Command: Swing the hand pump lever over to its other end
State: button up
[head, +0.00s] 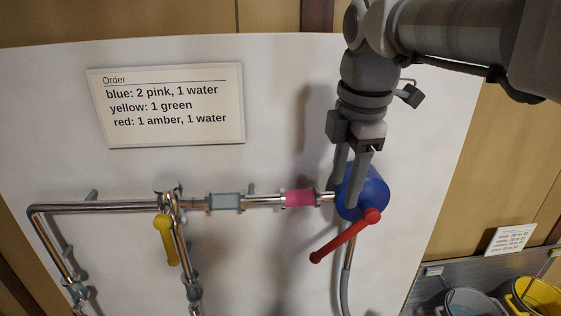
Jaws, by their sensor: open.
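The hand pump is a round blue body (374,194) on the white panel, joined to the metal pipe. Its red lever (342,238) runs from the hub at the lower right of the body down and left to a rounded end. My gripper (350,187) points down in front of the upper left part of the pump. Its two fingers are apart with nothing seen between them. The fingers are above the lever in the picture and cover part of the blue body. I cannot tell whether they touch the pump.
A pipe (100,207) with a pink section (299,198) and a grey-blue section (226,202) runs left to a valve with a yellow handle (166,240). An order card (166,104) hangs above. Buckets, one yellow (538,297), stand at lower right.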

aim_at(332, 242)
jog(key=f, duration=0.5)
jog(key=w+f, duration=0.1)
jog(key=f, duration=0.5)
jog(key=w+f, duration=0.1)
jog(key=f, duration=0.5)
jog(key=shift+w+a+p, duration=0.15)
jog(key=shift+a+p, duration=0.05)
jog(key=shift+p, duration=0.1)
grip_shut()
dwell(0.6)
